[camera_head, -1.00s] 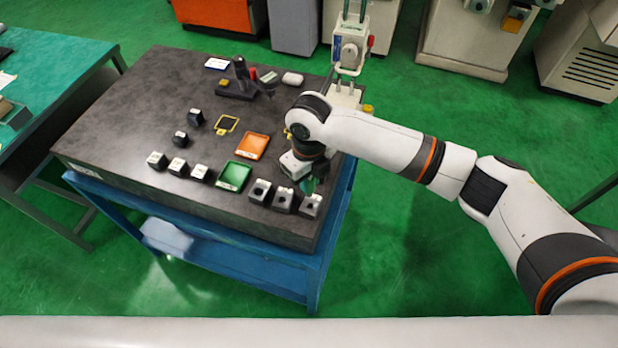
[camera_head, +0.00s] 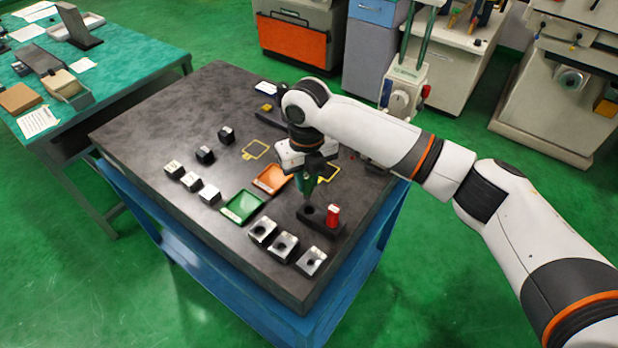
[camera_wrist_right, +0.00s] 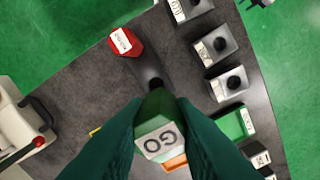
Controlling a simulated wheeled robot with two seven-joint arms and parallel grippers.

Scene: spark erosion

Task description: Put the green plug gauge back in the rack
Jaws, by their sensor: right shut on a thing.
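The green plug gauge (camera_head: 309,186) is in my right gripper (camera_head: 308,176), which is shut on it. In the right wrist view the gauge (camera_wrist_right: 160,124) shows its "GO" end between the dark green fingers (camera_wrist_right: 160,142). The rack (camera_head: 318,221) is a dark block on the table with a red gauge (camera_head: 333,215) standing at its right end. In the right wrist view the rack (camera_wrist_right: 150,72) lies just beyond the green gauge. The gauge points down at the rack's left hole; I cannot tell whether its tip is inside. My left gripper is not in view.
Three grey blocks with holes (camera_head: 284,245) stand near the rack at the table's front edge. A green tray (camera_head: 242,206) and an orange tray (camera_head: 270,179) lie to the left. Small dark blocks (camera_head: 205,155) stand further left. The dark tabletop (camera_head: 150,135) is clear at far left.

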